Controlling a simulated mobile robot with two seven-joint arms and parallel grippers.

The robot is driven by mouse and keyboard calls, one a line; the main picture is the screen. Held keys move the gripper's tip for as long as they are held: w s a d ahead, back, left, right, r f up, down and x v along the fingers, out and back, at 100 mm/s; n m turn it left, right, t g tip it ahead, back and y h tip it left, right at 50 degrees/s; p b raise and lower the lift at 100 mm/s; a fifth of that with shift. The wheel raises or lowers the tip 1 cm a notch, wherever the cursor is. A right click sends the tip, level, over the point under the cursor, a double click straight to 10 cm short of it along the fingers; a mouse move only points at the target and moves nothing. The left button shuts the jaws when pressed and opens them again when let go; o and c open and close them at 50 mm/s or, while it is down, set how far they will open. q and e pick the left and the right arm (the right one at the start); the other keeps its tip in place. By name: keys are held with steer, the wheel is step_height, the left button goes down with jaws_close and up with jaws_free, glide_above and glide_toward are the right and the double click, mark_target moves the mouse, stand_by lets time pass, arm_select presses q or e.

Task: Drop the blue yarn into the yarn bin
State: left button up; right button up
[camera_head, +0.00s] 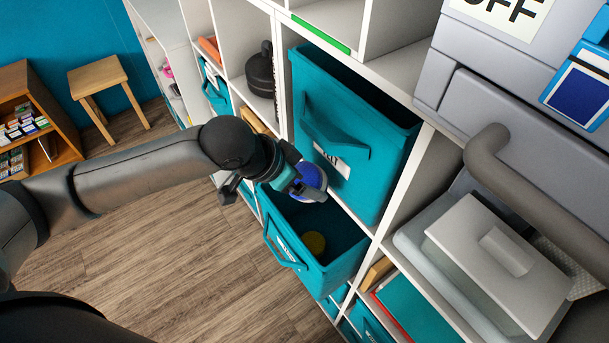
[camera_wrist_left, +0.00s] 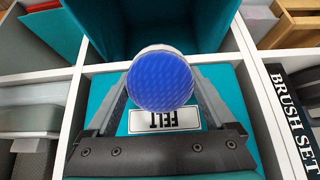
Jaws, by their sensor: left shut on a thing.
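The blue yarn (camera_head: 313,176) is a round ball with a pale edge, held between the fingers of my left gripper (camera_head: 309,185). In the left wrist view the yarn (camera_wrist_left: 161,82) sits between the two finger bars. A teal bin (camera_head: 320,277) is pulled out of the shelf below, its top open and a yellow round thing (camera_head: 313,242) inside. Its front label is too slanted to read. The yarn is above this bin's opening, near its back edge. In the left wrist view the open bin (camera_wrist_left: 205,25) is at the top. My right gripper is out of view.
A grey machine (camera_head: 510,120) and a lidded container (camera_head: 490,255) stand at the right. The wood floor (camera_head: 160,260) is clear.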

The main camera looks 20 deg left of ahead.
arm_select(q)
step_height(320, 180, down, 5)
steer(key=shift+r+b, duration=0.15)
steer(key=shift+b, duration=0.75)
steer(key=shift+s+f, duration=0.1)
steer(key=shift+f, duration=0.1)
steer(key=shift+r+p, duration=0.25)
steer(key=shift+p, duration=0.45)
steer(key=shift+f+p, duration=0.15)
steer(key=shift+p, duration=0.7)
steer(key=o, duration=1.1)
